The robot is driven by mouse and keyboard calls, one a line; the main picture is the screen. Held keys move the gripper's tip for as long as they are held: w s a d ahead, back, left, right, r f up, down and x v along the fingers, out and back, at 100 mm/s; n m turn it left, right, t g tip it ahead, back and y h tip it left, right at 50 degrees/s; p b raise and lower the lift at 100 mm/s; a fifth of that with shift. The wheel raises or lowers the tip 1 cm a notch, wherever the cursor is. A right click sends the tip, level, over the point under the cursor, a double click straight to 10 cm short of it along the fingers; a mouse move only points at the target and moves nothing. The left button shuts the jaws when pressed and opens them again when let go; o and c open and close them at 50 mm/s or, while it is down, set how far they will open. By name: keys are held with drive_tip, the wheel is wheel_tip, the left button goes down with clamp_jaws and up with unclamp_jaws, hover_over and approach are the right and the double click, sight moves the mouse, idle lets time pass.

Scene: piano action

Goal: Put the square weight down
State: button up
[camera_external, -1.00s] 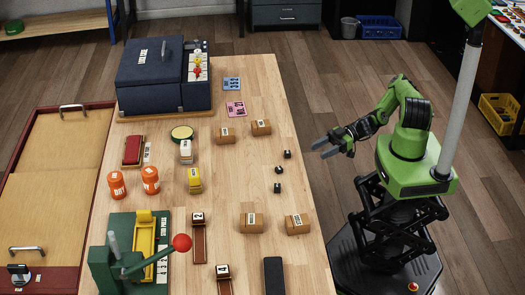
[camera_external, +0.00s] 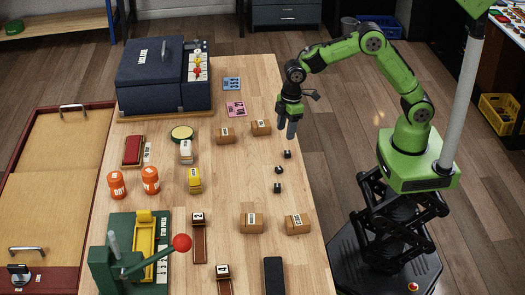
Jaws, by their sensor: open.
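Three small black weights lie near the right edge of the table in the external view: the far one (camera_external: 287,154), the middle one (camera_external: 278,170) and the near one (camera_external: 277,188). They are too small for me to tell which is the square weight. My gripper (camera_external: 286,129) points down, just beyond the far weight in the picture and right of a brown box. It is open, and I see nothing between its fingers. Its exact height above the table is hard to tell.
Brown boxes stand beyond the weights (camera_external: 261,127) and nearer the camera (camera_external: 298,224). A dark blue machine (camera_external: 150,85) fills the table's far left. A green press (camera_external: 120,255) with a red-knobbed lever stands at near left. The wooden table (camera_external: 235,180) is bare left of the weights.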

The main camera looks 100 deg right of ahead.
sight(279, 168)
drive_tip(key=f+b, duration=0.1)
drive_tip(key=f, duration=0.4)
drive_tip(key=w+f, duration=0.1)
drive_tip(key=f, duration=0.4)
drive_tip(key=w+f+b, duration=0.1)
drive_tip(key=f, duration=0.4)
drive_tip(key=shift+a+f+b, duration=0.3)
drive_tip(key=shift+a+b, duration=0.05)
drive_tip(key=shift+r, duration=0.1)
clamp_jaws()
